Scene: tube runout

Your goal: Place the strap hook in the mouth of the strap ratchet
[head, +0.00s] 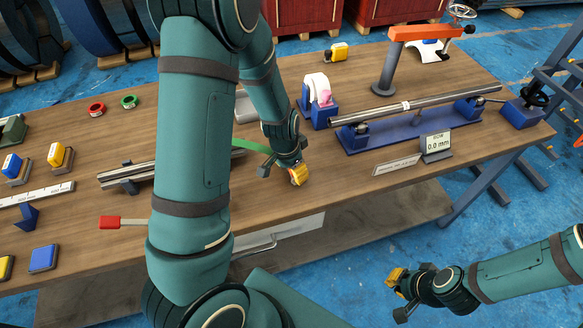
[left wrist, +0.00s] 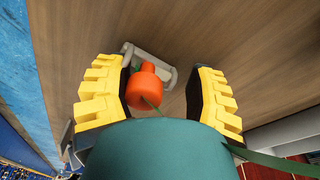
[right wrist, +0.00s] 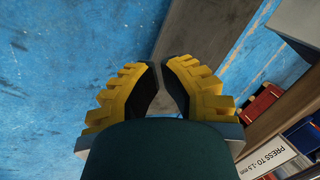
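My left gripper (head: 298,175) is low over the workbench's front part. Its yellow fingers stand apart in the left wrist view (left wrist: 163,88). An orange part (left wrist: 140,88) with a grey metal frame (left wrist: 150,62) lies between them, nearer the left finger, with a gap to the right finger. I cannot tell whether this is the strap ratchet or hook. A green strap (head: 250,147) runs behind my left arm; its ends are hidden. My right gripper (head: 397,280) hangs over the blue floor off the bench front, empty, with a narrow gap between its fingertips (right wrist: 160,68).
A long metal tube (head: 430,101) rests on a blue stand at the right. A 0.0 mm display (head: 437,144) and a label plate (head: 396,166) stand in front. A red-handled tool (head: 112,222) lies left of my arm.

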